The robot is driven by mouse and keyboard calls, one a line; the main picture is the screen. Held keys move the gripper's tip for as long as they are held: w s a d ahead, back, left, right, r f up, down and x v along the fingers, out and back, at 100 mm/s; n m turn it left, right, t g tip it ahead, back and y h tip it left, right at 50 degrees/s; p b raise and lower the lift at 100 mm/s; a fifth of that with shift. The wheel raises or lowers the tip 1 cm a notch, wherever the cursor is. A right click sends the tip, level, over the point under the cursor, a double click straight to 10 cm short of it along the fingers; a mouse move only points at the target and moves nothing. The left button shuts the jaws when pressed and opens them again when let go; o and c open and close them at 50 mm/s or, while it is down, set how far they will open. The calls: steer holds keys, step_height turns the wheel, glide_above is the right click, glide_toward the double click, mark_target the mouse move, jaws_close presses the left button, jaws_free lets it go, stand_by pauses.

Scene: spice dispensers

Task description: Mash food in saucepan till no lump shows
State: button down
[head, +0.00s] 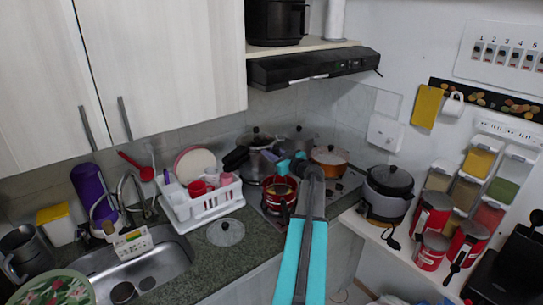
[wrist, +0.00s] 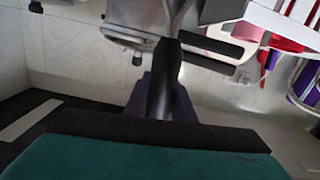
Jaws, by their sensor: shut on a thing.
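A red saucepan (head: 281,204) stands on the stove, partly hidden by my arm. Its inside is too small and covered to show the food or any lumps. My gripper (head: 290,164) is above and close to the saucepan. In the wrist view my gripper (wrist: 163,98) is shut on a black handle (wrist: 164,75). A forked metal shank (wrist: 180,18) runs from this handle, which looks like the masher's. The masher's lower end is out of that view. I cannot tell whether it touches the food.
A steel pot (head: 256,165) and an orange pan (head: 329,161) stand beside the saucepan. A white dish rack (head: 210,207) and a loose lid (head: 226,233) are to the left. A rice cooker (head: 388,190) is to the right. The hood (head: 315,67) hangs above.

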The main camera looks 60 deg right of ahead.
steer(key=shift+r, duration=0.95)
steer(key=a, duration=0.1)
steer(key=w+a, duration=0.1)
steer(key=a, duration=0.1)
steer(key=shift+a, duration=0.1)
steer(key=shift+f, duration=0.15)
step_height(320, 180, down, 4)
steer(key=shift+f+b, duration=0.1)
steer(key=shift+b, duration=0.4)
stand_by(0.5)
